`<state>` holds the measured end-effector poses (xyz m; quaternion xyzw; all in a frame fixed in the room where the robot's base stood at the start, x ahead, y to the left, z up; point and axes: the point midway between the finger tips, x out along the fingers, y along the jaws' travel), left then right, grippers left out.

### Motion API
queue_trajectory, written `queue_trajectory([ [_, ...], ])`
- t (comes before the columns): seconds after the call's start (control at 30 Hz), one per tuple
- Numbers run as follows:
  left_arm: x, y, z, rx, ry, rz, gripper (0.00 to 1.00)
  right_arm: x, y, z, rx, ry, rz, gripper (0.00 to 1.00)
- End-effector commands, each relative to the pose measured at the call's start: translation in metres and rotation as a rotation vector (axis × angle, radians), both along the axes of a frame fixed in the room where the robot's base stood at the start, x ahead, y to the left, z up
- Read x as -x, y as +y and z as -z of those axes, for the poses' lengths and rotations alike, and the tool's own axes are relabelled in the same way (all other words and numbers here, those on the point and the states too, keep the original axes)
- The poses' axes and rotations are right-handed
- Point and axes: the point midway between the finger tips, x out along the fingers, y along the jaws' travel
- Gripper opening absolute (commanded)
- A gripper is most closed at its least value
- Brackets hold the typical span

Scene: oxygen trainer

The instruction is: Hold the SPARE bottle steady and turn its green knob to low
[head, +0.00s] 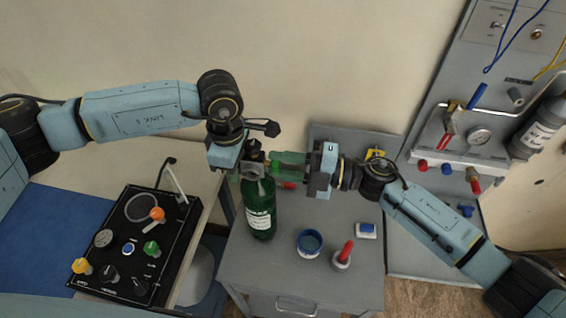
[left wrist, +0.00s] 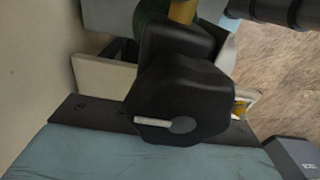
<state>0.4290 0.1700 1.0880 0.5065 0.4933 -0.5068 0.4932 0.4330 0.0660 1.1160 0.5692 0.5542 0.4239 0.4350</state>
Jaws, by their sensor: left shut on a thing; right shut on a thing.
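The green bottle (head: 259,222) stands upright on the grey cart, its white label too small to read. A black valve top (head: 253,157) is on it. In the left wrist view a black knob (left wrist: 185,90) with a white pointer line and grey centre fills the middle, its far side hidden; it looks black, not green. My left gripper (head: 240,163) comes down at the bottle's top and is shut on this knob. My right gripper (head: 290,168) reaches in from the right at the bottle's shoulder, shut on the bottle; the contact is partly hidden. A greenish clear shape shows there.
The cart (head: 230,272) also carries a blue-rimmed cup (head: 310,243), a red-handled item (head: 344,255) and a blue-and-white block (head: 366,230). A black panel (head: 122,215) with coloured knobs lies left. A wall board (head: 430,215) with gauge and grey cylinder (head: 540,128) stands right.

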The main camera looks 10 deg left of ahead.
Motion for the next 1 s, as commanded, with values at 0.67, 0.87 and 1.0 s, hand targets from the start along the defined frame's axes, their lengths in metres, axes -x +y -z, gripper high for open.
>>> queue_trajectory([
  [0.67, -0.0009, 0.0007, -0.0013, -0.001, -0.002, -0.001, 0.00, -0.0006, -0.0007, 0.0006, 0.001, 0.013, 0.002, 0.50],
  [0.87, -0.0009, 0.0006, -0.0013, -0.001, -0.002, -0.001, 0.00, -0.0002, -0.0003, 0.0003, 0.000, 0.012, 0.001, 0.50],
  [1.0, -0.0010, 0.0006, -0.0013, -0.001, -0.003, -0.001, 0.00, -0.0003, -0.0058, 0.0007, 0.001, 0.012, 0.002, 0.50],
])
